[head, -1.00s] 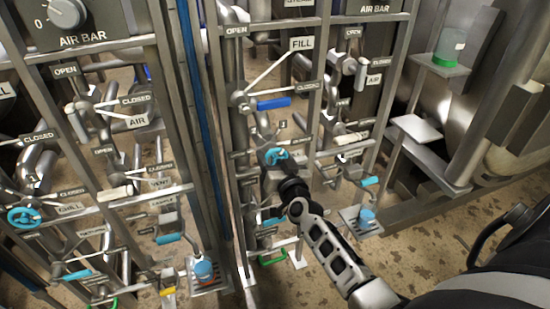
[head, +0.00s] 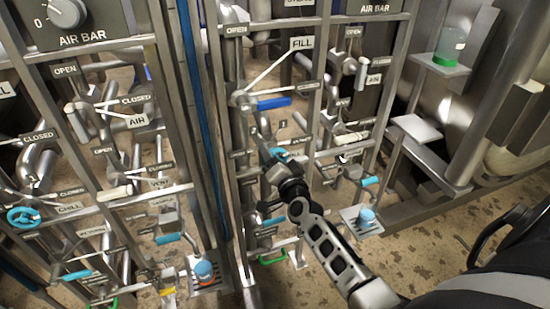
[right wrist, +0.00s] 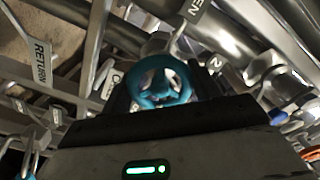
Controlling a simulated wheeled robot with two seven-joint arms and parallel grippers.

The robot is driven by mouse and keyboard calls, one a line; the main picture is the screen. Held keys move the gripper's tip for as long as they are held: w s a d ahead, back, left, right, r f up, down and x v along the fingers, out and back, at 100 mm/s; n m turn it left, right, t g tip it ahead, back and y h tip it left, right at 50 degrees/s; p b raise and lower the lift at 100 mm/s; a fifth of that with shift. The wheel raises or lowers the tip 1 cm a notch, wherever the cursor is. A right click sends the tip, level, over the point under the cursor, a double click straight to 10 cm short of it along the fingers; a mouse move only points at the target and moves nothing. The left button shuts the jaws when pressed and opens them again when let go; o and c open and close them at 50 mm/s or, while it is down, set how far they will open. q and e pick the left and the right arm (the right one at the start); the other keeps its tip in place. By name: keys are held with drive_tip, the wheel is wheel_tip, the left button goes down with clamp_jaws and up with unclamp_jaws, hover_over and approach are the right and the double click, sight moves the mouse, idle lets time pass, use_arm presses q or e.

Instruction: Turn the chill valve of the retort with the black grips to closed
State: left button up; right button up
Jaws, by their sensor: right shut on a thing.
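A teal handwheel (head: 281,152) sits on the right-hand pipe panel in the head view, partly hidden by my right gripper. My right gripper (head: 273,166) is at this wheel and shut on it. In the right wrist view the wheel (right wrist: 160,82) stands between the dark fingers of the gripper (right wrist: 160,100). A like teal wheel (head: 24,217) is on the left-hand panel, beside a CHILL label (head: 69,208). The label of the held wheel is hidden, and I cannot make out any black grips. My left gripper is not in view.
A blue lever (head: 274,103) sits above the held wheel, and a white lever (head: 350,138) to its right. Posts and pipes crowd around. A shelf with a blue-capped cup (head: 366,215) is at lower right. A green-based jar (head: 450,45) stands at upper right.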

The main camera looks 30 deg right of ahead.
drive_tip(key=m, duration=0.2)
drive_tip(key=shift+f+m, duration=0.1)
drive_tip(key=shift+m, duration=1.7)
drive_tip(key=o, duration=1)
drive_tip(key=shift+c, duration=0.2)
drive_tip(key=v, duration=1.6)
